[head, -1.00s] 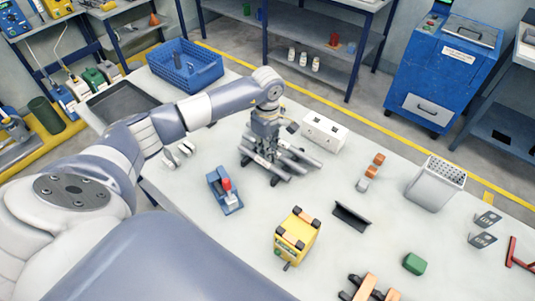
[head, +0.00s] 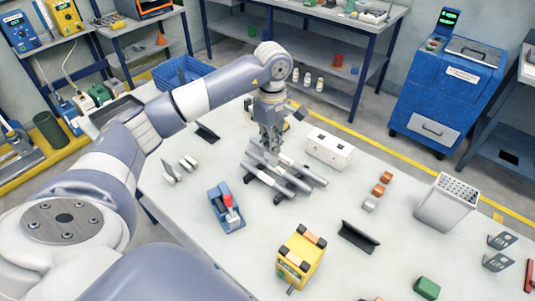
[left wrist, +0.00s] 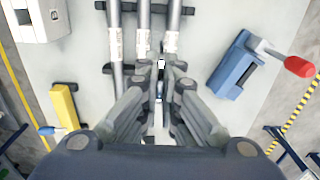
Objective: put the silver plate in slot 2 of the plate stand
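My left gripper (head: 270,150) points down just above several grey metal bars (head: 262,172) with pale labels, lying side by side on black crosspieces. In the left wrist view three bars (left wrist: 143,40) run up the picture on black crosspieces (left wrist: 97,68). The fingertips (left wrist: 161,75) are close together by the right-hand bar. A small pale patch shows between them; I cannot tell whether anything is gripped. Small grey upright pieces (head: 188,163) stand left of the bars. I cannot pick out a silver plate or numbered slots for sure. My right gripper is not in view.
A blue tool with red handle (head: 226,208) and a yellow box (head: 301,254) stand nearer. A white box (head: 328,148) is right of the bars. A black angle piece (head: 358,237) and a perforated-top bin (head: 446,202) are farther right.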

